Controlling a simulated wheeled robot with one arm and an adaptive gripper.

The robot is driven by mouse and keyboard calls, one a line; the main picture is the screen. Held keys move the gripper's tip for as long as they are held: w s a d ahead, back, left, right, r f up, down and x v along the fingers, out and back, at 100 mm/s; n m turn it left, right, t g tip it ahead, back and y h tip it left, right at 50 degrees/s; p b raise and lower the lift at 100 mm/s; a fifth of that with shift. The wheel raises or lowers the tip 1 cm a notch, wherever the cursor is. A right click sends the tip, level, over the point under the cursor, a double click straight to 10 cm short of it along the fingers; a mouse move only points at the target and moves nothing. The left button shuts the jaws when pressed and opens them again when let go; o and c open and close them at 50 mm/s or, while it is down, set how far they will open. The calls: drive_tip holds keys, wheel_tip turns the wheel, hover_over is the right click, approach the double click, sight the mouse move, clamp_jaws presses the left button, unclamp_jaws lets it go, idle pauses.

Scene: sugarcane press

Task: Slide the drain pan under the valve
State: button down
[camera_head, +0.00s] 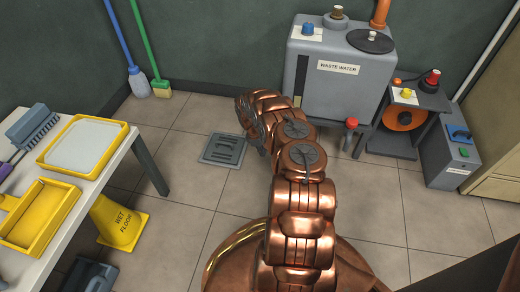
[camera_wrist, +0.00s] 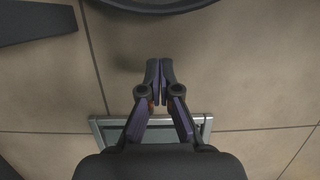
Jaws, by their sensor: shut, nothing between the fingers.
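I cannot clearly make out the drain pan in the head view; my copper arm covers the floor in front of the tank. In the wrist view, a dark curved rim (camera_wrist: 165,5) at the top edge may be the pan, mostly out of frame. My gripper (camera_wrist: 159,62) points down over the floor, shut and empty, apart from that rim.
A grey floor drain grate (camera_head: 222,150) lies left of my arm; its frame shows in the wrist view (camera_wrist: 205,128). A table (camera_head: 70,205) with yellow trays and a wet-floor sign (camera_head: 121,219) are at left. A machine (camera_head: 404,120) and grey box (camera_head: 452,155) stand right.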

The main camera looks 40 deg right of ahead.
drive_tip(key=shift+x, duration=0.85)
drive_tip(key=shift+s+d+b, duration=0.45)
drive_tip(key=shift+s+b, duration=0.05)
drive_tip(key=shift+s, duration=0.05)
drive_tip(key=shift+s+d+b, duration=0.55)
drive_tip(key=shift+s+d, duration=0.05)
drive_tip(key=shift+s, duration=0.35)
drive_tip(key=shift+s+d+r, duration=0.1)
drive_tip(key=shift+s, duration=0.1)
